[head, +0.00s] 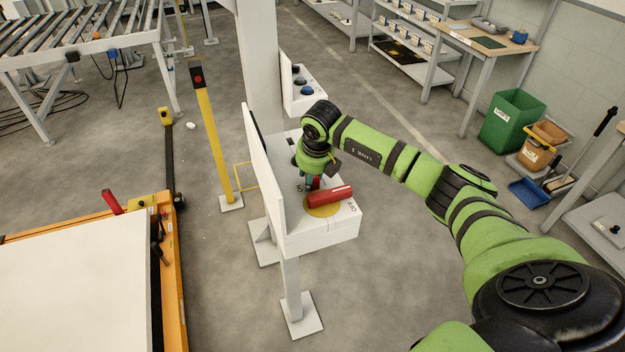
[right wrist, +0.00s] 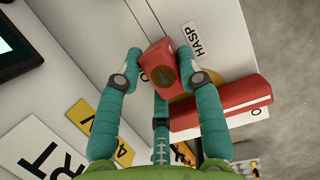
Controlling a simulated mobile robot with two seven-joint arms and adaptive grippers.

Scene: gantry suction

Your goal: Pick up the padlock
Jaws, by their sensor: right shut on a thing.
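A red padlock (right wrist: 160,68) with a dark round mark on its face is between the fingertips of my right gripper (right wrist: 160,58) in the right wrist view. The teal fingers are shut on it, and a third finger lies behind it. I cannot tell whether it touches the panel surface. In the head view my right gripper (head: 312,182) is low over the white control box (head: 335,236), just behind a red handle (head: 330,196), and the padlock is mostly hidden there. My left gripper is not in view.
The red handle (right wrist: 235,103) lies close beside the fingers, over a yellow disc (head: 322,211). A HASP label (right wrist: 195,40) is near the padlock. An upright white panel (head: 262,170) stands left of the gripper. A yellow post (head: 212,140) stands farther left.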

